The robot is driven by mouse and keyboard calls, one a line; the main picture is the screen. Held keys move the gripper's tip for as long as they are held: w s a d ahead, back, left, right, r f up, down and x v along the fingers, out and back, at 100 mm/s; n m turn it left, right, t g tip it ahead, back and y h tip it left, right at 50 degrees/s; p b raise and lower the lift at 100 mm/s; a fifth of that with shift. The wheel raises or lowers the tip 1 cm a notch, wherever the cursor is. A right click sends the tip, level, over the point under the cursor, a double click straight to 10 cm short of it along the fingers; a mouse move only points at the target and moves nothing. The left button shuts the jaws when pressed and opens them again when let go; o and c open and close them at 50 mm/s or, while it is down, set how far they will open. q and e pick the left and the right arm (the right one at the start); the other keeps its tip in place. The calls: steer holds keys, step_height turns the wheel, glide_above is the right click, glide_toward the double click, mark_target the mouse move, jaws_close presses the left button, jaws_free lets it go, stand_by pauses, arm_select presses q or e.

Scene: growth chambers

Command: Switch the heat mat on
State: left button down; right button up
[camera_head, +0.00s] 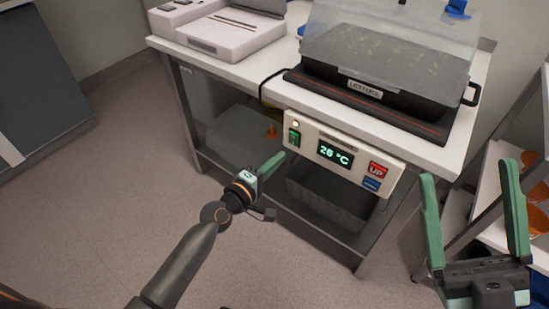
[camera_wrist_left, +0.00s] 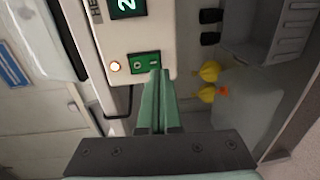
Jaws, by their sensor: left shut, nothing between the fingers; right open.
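The heat mat (camera_head: 440,131), dark with reddish lines, lies under a lettuce tray on the bench. Its white control box (camera_head: 312,152) hangs at the bench's front edge. A green rocker switch (camera_head: 294,138) is at the box's left end, below a glowing lamp (camera_head: 296,124). The display (camera_head: 334,155) reads 26 °C. My left gripper (camera_head: 281,157) is shut and empty, just below and left of the switch. In the left wrist view its fingertips (camera_wrist_left: 160,73) overlap the edge of the switch (camera_wrist_left: 138,62); I cannot tell whether they touch. My right gripper (camera_head: 470,168) is open and empty.
A red UP button (camera_head: 377,170) and a blue button (camera_head: 371,184) sit at the box's right end. A clear-lidded lettuce tray (camera_head: 385,95) and a white device (camera_head: 222,35) stand on the bench. A grey bin (camera_head: 325,200) is below. A rack with orange items stands right.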

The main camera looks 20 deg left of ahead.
arm_select(q)
steer(key=f+v, duration=0.2)
steer(key=v, duration=0.7)
steer(key=shift+s, duration=0.4)
steer(key=shift+a, duration=0.1)
